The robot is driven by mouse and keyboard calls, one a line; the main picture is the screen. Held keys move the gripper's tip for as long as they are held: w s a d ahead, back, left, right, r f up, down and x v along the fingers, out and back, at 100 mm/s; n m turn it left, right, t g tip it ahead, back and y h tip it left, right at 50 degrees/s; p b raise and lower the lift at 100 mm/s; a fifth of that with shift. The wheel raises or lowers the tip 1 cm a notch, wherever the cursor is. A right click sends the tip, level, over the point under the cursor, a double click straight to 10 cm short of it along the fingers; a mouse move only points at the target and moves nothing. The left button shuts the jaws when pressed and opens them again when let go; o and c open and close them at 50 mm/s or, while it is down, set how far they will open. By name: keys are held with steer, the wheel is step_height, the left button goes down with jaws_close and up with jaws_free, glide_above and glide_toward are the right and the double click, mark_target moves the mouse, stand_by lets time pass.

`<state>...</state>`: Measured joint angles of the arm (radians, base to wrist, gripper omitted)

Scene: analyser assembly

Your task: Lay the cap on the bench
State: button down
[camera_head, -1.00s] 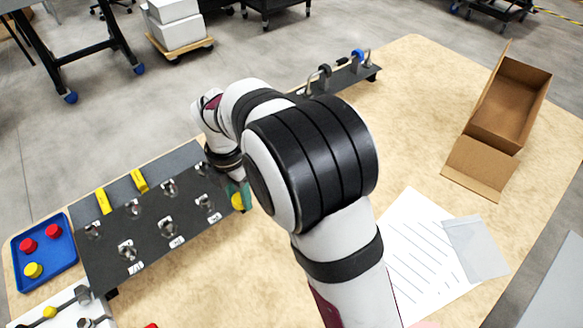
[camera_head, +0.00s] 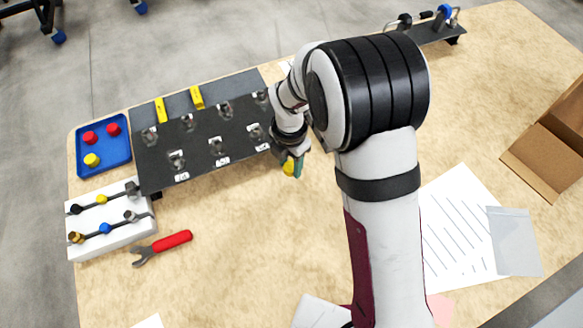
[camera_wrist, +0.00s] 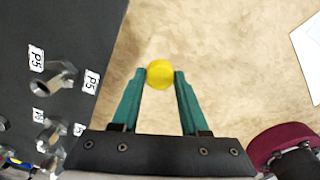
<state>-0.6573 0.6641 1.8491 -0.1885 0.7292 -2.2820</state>
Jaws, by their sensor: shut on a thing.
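A round yellow cap (camera_wrist: 160,73) sits between the fingertips of my gripper (camera_wrist: 159,78) in the wrist view, with a green finger on each side of it. In the head view the yellow cap (camera_head: 288,167) shows at the tip of my gripper (camera_head: 292,166), just off the right front edge of the dark fitting panel. The gripper is shut on the cap and points down over the tan bench (camera_head: 250,260). I cannot tell how high the cap is above the bench.
The dark panel (camera_head: 205,153) carries several metal fittings. A blue tray (camera_head: 116,155) holds red and yellow caps. A white block (camera_head: 90,243) and a red-handled wrench (camera_head: 165,245) lie nearby. Paper (camera_head: 445,215) and a cardboard box (camera_head: 550,150) are right. Bare bench lies before the panel.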

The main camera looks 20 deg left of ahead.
mark_target(290, 166)
steer(key=shift+f, duration=2)
steer(key=shift+c, duration=2.1)
jaws_free()
steer(key=shift+f, duration=0.1)
